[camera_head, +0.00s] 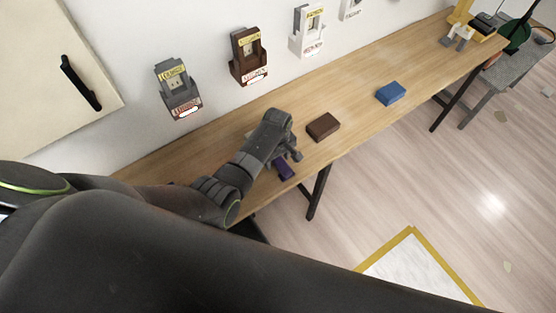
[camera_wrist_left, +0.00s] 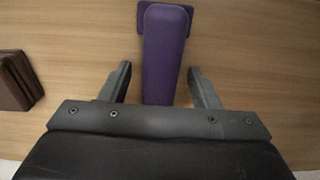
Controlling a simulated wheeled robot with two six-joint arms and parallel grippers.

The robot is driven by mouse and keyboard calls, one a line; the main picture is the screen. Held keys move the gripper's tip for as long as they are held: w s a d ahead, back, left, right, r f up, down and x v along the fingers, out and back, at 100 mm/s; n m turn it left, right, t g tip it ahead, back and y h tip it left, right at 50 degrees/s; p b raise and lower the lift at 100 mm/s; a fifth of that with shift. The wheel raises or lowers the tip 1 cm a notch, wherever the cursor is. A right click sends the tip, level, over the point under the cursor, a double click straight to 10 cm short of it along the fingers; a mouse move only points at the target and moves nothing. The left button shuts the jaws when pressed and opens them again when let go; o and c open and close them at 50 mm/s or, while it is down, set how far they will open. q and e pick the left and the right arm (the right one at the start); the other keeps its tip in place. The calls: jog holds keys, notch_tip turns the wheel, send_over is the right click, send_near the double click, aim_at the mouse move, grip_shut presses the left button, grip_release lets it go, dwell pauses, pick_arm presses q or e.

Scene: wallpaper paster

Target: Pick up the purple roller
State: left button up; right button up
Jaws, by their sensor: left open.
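The purple roller (camera_wrist_left: 165,50) lies on the wooden table, its wide end at the top of the left wrist view and its narrower part toward me. My left gripper (camera_wrist_left: 158,80) is open, with one finger on each side of the narrower part and a gap on both sides. In the head view the purple roller (camera_head: 284,168) shows at the table's front edge, partly hidden by my left gripper (camera_head: 287,155). My right gripper is not in view.
A brown block (camera_head: 323,127) and a blue block (camera_head: 391,93) lie on the table (camera_head: 360,75) to the right. Several labelled holders hang on the wall, including a grey one (camera_head: 178,88) and a brown one (camera_head: 249,56). The table between the blocks is clear.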

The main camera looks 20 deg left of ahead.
pick_arm(q)
jog(key=c, duration=1.2)
grip_shut()
jog(key=shift+r, duration=0.15)
